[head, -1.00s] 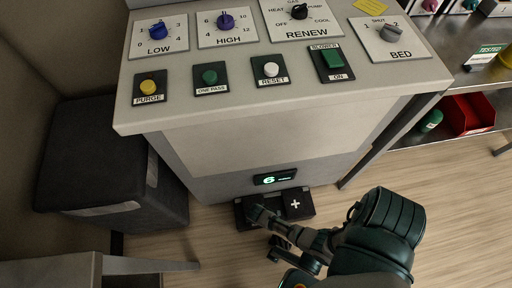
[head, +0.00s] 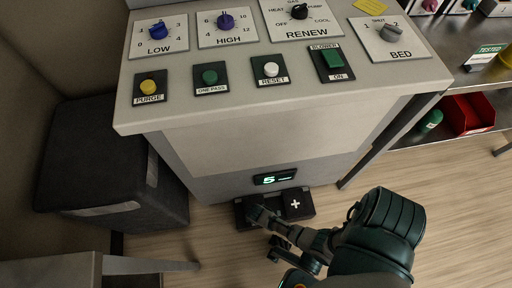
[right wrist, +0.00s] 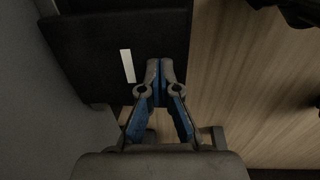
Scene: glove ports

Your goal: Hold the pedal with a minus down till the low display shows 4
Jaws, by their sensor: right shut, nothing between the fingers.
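The low display (head: 275,177) on the cabinet's lower front shows a green 5 followed by a dash. Below it are two black pedals near the floor. The plus pedal (head: 296,204) is on the right with its white mark in full view. The minus pedal (head: 241,213) is on the left, mostly covered by my right gripper (head: 256,212) in the head view. In the right wrist view the minus pedal (right wrist: 90,50) shows its white bar, and my right gripper (right wrist: 160,68) is shut and empty with its fingertips over the pedal's edge. My left gripper is not in view.
The cabinet (head: 270,135) carries knobs and buttons on its top panel. A dark padded block (head: 100,170) stands at the left. A shelf with a red bin (head: 470,115) is at the right. The wood floor (head: 450,210) at the right is clear.

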